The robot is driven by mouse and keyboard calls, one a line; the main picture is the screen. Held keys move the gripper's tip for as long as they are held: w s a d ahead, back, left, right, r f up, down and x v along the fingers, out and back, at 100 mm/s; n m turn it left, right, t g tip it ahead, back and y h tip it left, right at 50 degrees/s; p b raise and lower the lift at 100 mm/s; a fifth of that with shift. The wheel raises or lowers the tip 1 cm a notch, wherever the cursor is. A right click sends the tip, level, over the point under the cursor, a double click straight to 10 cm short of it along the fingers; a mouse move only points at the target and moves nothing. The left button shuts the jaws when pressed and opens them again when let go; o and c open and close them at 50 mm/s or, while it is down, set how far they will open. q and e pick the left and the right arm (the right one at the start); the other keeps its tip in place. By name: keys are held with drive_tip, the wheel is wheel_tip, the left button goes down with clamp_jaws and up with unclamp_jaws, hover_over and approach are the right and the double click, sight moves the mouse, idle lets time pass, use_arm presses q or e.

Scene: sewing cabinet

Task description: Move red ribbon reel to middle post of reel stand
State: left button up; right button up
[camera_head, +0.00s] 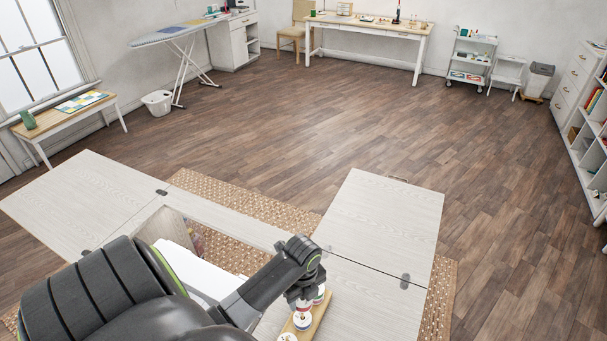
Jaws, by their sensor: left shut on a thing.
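The wooden reel stand (321,313) sits on the cabinet's pale top at the bottom of the head view, partly hidden by my arm. My left gripper (303,301) points down over the stand and is shut on the red ribbon reel (302,317), which shows red and white right below the fingers. I cannot tell whether that reel sits fully on the middle post. A reel with green (319,297) is on the stand's far end, and a pale reel (288,337) is at its near end, cut by the frame's edge. My right gripper is not in view.
The pale cabinet top (385,215) has its leaves spread open, with a left leaf (80,205) and a narrow strip joining them. A woven rug (250,205) lies beneath. The floor beyond is free. The right part of the top is clear.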

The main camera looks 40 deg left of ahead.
use_arm(q)
drive_tip(key=shift+f, duration=0.25)
drive_tip(key=shift+f+b, duration=0.3)
drive_tip(key=shift+f, duration=0.2)
drive_tip(key=shift+f+b, duration=0.55)
drive_tip(key=shift+f, duration=1)
drive_tip(key=o, duration=1)
drive_tip(key=shift+r, duration=0.1)
